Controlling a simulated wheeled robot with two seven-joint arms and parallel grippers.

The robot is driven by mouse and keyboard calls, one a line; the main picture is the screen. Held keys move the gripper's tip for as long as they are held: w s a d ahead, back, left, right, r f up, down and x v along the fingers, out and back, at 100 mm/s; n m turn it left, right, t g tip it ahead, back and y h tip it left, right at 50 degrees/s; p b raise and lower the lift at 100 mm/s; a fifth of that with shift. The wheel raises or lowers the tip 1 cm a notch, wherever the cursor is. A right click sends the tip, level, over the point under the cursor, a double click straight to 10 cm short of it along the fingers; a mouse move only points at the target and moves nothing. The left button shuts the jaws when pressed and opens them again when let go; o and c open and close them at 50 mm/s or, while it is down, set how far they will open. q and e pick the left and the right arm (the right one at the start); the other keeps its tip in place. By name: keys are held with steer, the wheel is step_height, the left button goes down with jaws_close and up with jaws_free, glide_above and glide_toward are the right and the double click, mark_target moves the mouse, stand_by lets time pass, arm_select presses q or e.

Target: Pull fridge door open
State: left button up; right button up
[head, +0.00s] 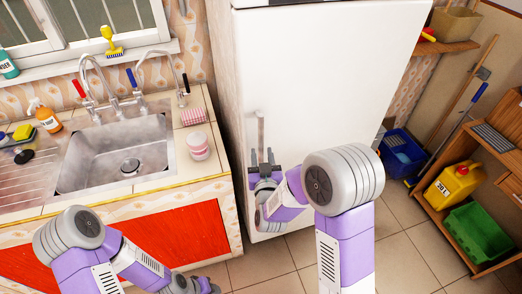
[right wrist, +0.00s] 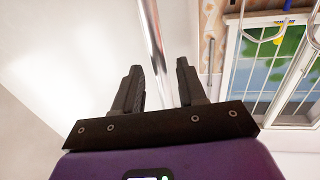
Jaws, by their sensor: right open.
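The white fridge (head: 330,80) stands in the middle of the head view, and its door looks shut. A slim vertical metal handle (head: 261,128) is on the left part of its front. My right gripper (head: 262,154) is at the lower part of the handle, with its fingers pointing up the door. In the right wrist view the handle bar (right wrist: 153,40) runs between the two open fingers of this gripper (right wrist: 158,68), and I see no finger clearly touching it.
A counter with a sink (head: 118,155) is left of the fridge, with a pink-lidded jar (head: 198,147) near its edge. At the right are a blue bin (head: 402,152) and a wooden shelf with a yellow canister (head: 453,185) and green crate (head: 478,232). Tiled floor in front is open.

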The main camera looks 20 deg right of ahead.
steer(key=shift+w+d, duration=0.2)
steer(key=shift+w, duration=1.15)
jaws_close()
